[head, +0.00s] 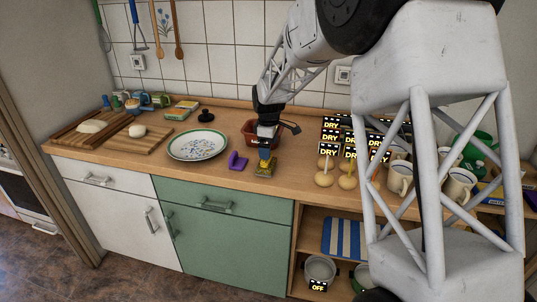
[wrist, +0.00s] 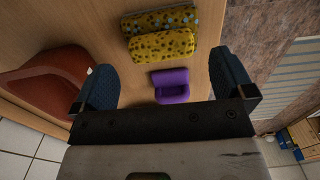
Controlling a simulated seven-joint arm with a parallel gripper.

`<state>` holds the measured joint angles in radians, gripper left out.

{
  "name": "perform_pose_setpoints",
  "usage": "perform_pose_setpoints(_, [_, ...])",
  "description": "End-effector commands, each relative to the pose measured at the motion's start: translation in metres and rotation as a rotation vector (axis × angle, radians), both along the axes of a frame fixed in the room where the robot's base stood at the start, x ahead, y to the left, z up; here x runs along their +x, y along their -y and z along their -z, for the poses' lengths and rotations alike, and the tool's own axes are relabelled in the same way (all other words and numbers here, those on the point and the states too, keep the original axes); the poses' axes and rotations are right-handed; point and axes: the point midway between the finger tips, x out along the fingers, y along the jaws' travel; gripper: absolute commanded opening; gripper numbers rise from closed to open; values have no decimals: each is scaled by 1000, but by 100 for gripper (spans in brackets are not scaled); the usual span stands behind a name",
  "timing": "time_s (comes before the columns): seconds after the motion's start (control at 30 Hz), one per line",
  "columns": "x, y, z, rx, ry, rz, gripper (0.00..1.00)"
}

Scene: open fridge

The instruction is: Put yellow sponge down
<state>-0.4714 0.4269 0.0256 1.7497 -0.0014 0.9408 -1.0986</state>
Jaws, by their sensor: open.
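The yellow sponge (head: 264,172) rests on the wooden counter near its front edge. In the wrist view the spotted yellow sponge (wrist: 160,44) lies on the wood just beyond my fingertips. My gripper (head: 265,157) points down directly over the sponge in the head view and hides part of it. In the wrist view my gripper (wrist: 165,60) has its two blue fingers wide apart, with nothing clamped between them. I cannot tell the exact height of the fingertips above the sponge.
A purple object (head: 237,161) lies left of the sponge; it also shows in the wrist view (wrist: 172,88). A red-brown pot (head: 277,141) stands just behind my gripper. A white plate (head: 197,145) lies further left. Mugs (head: 399,179) and round-based items (head: 325,178) stand right.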

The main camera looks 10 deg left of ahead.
Motion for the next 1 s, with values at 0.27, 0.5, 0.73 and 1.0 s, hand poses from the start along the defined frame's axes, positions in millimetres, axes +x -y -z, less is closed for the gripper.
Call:
perform_pose_setpoints(0.27, [0,0,-46,1,2,0,100])
perform_pose_setpoints(0.5, [0,0,-67,1,1,0,100])
perform_pose_setpoints(0.73, [0,0,-72,0,0,0,100])
perform_pose_setpoints(1.0, [0,0,-71,0,0,0,100])
